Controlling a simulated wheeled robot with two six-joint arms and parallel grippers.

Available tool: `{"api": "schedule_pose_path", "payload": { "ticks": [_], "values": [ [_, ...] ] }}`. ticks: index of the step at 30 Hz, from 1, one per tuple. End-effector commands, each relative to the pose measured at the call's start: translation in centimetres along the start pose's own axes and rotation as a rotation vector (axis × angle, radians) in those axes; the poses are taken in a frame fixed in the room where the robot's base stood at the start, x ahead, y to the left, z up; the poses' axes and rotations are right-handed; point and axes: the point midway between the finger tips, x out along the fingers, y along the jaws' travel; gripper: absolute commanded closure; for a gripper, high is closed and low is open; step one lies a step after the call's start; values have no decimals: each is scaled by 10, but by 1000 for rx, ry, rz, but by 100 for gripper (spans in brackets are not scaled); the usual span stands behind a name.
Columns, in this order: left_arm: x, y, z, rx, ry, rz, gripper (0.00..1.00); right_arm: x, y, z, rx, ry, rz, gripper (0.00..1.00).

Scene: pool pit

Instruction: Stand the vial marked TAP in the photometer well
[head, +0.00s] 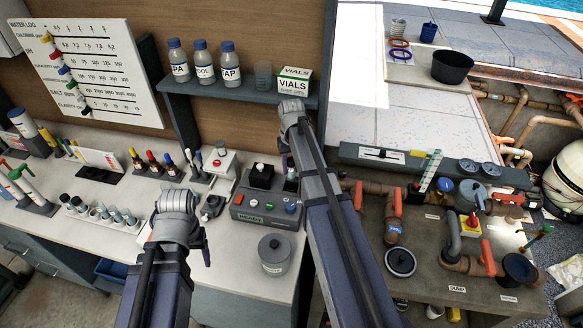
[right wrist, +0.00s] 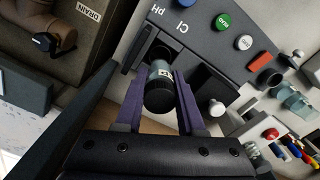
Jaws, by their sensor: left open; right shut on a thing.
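The photometer (head: 265,206) is a dark grey box with coloured buttons on the counter; it also shows in the right wrist view (right wrist: 205,45). My right gripper (right wrist: 160,76) is shut on a small vial (right wrist: 161,70) with a dark cap, at the photometer's well (right wrist: 157,40). Only part of the vial's label shows, so its marking cannot be read. I cannot tell how deep the vial sits in the well. My left gripper (head: 176,204) is open over the counter, left of the photometer; its fingers are mostly hidden.
A rack of several vials (head: 103,217) stands on the left of the counter. A lidded grey pot (head: 274,254) is in front of the photometer. Pipes and valves (head: 450,215) are at right.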

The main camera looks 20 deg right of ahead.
Motion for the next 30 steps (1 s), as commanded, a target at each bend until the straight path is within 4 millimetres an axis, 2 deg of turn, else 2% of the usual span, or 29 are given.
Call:
{"api": "schedule_pose_path", "payload": {
  "ticks": [10,24,30],
  "values": [
    [6,1,0,1,0,0,31,6,0,0,0,0,0,100],
    [41,4,-2,7,0,-1,31,41,0,0,0,0,0,100],
    [42,4,-2,8,0,-2,31,43,0,0,0,0,0,100]
  ]
}}
